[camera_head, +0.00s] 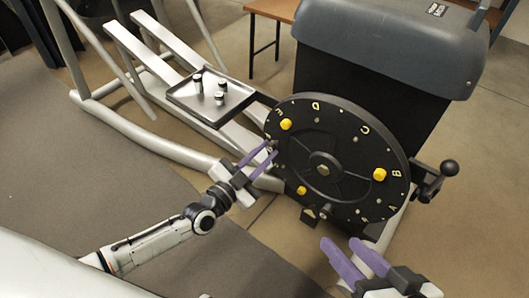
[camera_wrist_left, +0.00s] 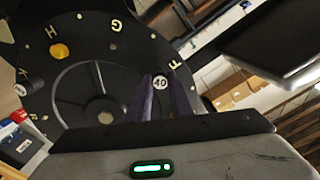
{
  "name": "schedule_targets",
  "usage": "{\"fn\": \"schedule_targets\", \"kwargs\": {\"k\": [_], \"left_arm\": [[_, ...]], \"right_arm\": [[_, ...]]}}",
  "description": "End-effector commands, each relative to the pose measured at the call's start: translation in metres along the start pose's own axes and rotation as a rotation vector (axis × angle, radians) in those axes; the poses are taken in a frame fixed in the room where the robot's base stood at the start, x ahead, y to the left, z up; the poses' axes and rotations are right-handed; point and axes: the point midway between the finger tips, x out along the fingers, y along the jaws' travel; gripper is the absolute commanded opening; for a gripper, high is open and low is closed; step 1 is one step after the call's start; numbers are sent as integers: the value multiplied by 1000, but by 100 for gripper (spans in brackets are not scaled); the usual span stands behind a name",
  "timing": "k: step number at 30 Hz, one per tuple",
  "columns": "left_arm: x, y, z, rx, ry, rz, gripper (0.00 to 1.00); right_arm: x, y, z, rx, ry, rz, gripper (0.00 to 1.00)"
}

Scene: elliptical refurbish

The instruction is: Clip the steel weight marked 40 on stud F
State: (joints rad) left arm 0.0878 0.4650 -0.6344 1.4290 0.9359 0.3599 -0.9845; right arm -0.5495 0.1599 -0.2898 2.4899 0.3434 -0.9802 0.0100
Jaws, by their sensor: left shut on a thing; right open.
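The steel weight marked 40 (camera_wrist_left: 160,82) sits between the purple fingers of my left gripper (camera_wrist_left: 161,80), its round marked face toward the wrist camera. The black wheel (camera_head: 345,145) carries pale letters around its rim. In the left wrist view the letter F (camera_wrist_left: 174,65) is just beside the weight. Stud F itself is hidden behind the weight and fingers, and I cannot tell whether the weight touches it. In the head view my left gripper (camera_head: 268,155) is shut at the wheel's left edge. My right gripper (camera_head: 343,247) is open and empty, low in front of the wheel.
Yellow weights (camera_head: 380,174) sit on other places of the wheel. A dark tray (camera_head: 182,100) with three small steel cylinders (camera_head: 222,86) lies on the frame rails. A black crank handle (camera_head: 437,178) sticks out right of the wheel. The floor in front is clear.

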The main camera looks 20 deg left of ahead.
Motion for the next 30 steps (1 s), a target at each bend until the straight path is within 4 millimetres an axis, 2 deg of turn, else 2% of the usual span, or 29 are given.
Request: {"fn": "schedule_targets", "kwargs": {"k": [30], "left_arm": [[6, 0, 0, 1, 1, 0, 0]], "right_arm": [[-1, 0, -2, -2, 5, 0, 41]]}}
